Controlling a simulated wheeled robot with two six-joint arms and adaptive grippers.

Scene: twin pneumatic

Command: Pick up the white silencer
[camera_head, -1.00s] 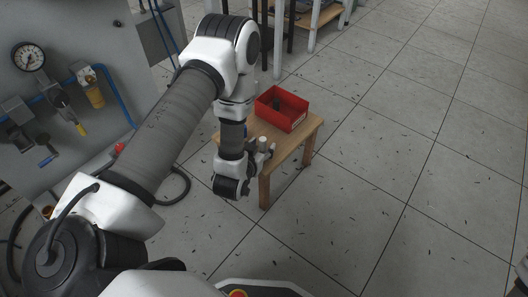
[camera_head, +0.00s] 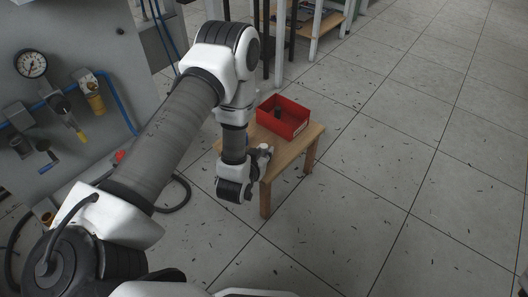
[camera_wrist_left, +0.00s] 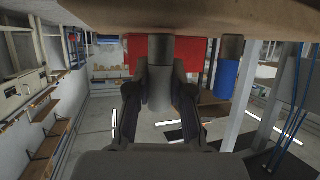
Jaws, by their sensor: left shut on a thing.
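The white silencer (camera_head: 264,147) is a small pale upright cylinder at the near edge of the small wooden table (camera_head: 290,153). My left gripper (camera_head: 263,154) reaches it from the left and is shut on it. In the left wrist view the silencer (camera_wrist_left: 160,82) looks grey in shade and stands between the two dark fingers of my left gripper (camera_wrist_left: 160,95). The head view does not clearly show whether its foot is clear of the tabletop. My right gripper is not in view.
An open red box (camera_head: 284,121) with a dark item (camera_head: 278,112) inside stands at the table's back. A gauge panel (camera_head: 60,60) is at left. The floor at right is free.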

